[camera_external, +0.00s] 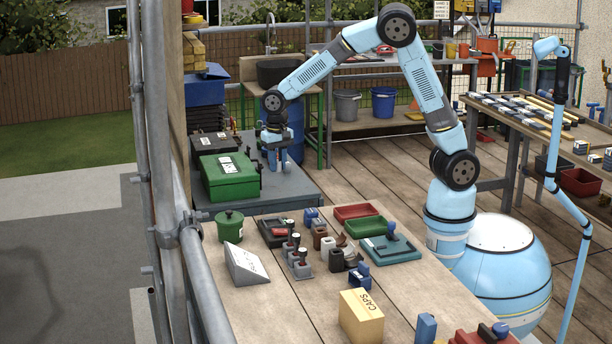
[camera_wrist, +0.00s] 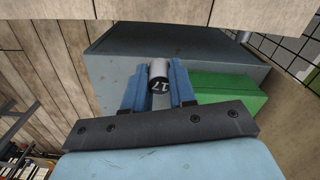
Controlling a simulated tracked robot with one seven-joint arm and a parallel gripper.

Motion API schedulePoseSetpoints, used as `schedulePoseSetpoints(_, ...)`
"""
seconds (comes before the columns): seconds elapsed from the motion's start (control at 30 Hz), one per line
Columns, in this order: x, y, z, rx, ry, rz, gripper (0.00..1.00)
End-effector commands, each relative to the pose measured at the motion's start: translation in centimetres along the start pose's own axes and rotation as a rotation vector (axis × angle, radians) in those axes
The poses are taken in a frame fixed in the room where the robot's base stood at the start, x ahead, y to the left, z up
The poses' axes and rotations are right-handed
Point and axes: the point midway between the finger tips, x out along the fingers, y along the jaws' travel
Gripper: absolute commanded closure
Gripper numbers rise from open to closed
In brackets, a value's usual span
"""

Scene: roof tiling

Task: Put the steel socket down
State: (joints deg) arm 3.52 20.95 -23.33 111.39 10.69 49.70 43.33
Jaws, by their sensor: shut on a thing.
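The steel socket (camera_wrist: 159,78) is a short grey cylinder with a dark end marked 17 in the wrist view. My gripper (camera_wrist: 160,90) is shut on it, with one blue finger on each side. In the external view my gripper (camera_external: 277,160) points down at the grey bench top, just right of the green case. The socket cannot be made out there, and I cannot tell whether it touches the surface.
A green case (camera_external: 231,176) and a black case (camera_external: 215,143) stand on the grey bench (camera_external: 290,188) left of my gripper. A wooden table (camera_external: 290,300) in front holds a green pot (camera_external: 229,227), trays and several small tools. The bench's right part is clear.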

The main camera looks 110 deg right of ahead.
Motion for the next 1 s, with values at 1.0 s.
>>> schedulePoseSetpoints(1.0, -0.1, 15.9, -22.8, 0.642, 0.0, 0.002, 1.0)
